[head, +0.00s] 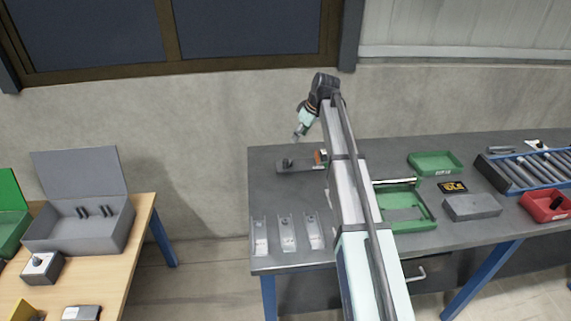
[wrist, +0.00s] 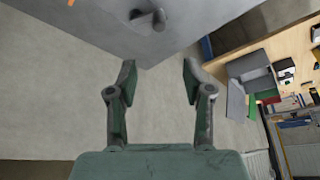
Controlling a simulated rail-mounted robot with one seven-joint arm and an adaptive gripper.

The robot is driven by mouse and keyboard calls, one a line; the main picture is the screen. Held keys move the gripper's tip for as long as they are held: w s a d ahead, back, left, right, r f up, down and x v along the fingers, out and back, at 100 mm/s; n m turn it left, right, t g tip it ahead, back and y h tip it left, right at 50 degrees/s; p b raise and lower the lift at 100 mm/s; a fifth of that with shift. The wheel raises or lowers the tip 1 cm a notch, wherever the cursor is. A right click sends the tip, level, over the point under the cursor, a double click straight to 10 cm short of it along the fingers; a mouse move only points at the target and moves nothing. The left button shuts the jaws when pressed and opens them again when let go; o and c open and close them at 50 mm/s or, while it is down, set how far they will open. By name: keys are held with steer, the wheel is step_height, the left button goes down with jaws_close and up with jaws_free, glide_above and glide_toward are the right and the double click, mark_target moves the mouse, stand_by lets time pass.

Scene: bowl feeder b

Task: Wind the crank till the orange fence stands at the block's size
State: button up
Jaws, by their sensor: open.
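The fence device (head: 300,166) is a dark, low base at the back left of the grey table. A small orange piece (head: 319,156), apparently the fence, stands at its right end, partly beside my arm. A dark crank (head: 288,162) sits toward the device's left end. In the wrist view the crank (wrist: 152,18) is a grey knob-like part near the top, beyond my fingertips. A sliver of orange (wrist: 71,2) shows at the top edge. My gripper (wrist: 158,76) is open and empty, apart from the crank. In the head view my gripper (head: 298,135) hangs above the device. I cannot tell which block is meant.
Three pale holders (head: 286,234) stand at the grey table's front left. Green trays (head: 434,163), a grey slab (head: 472,207), a roller rack (head: 528,170) and a red bin (head: 545,206) lie right of my arm. A wooden table (head: 110,270) stands left across a gap.

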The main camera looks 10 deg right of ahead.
mark_target(286, 160)
steer(key=p+x, duration=0.5)
steer(key=x, duration=1.2)
steer(key=shift+w+f, duration=0.1)
jaws_close()
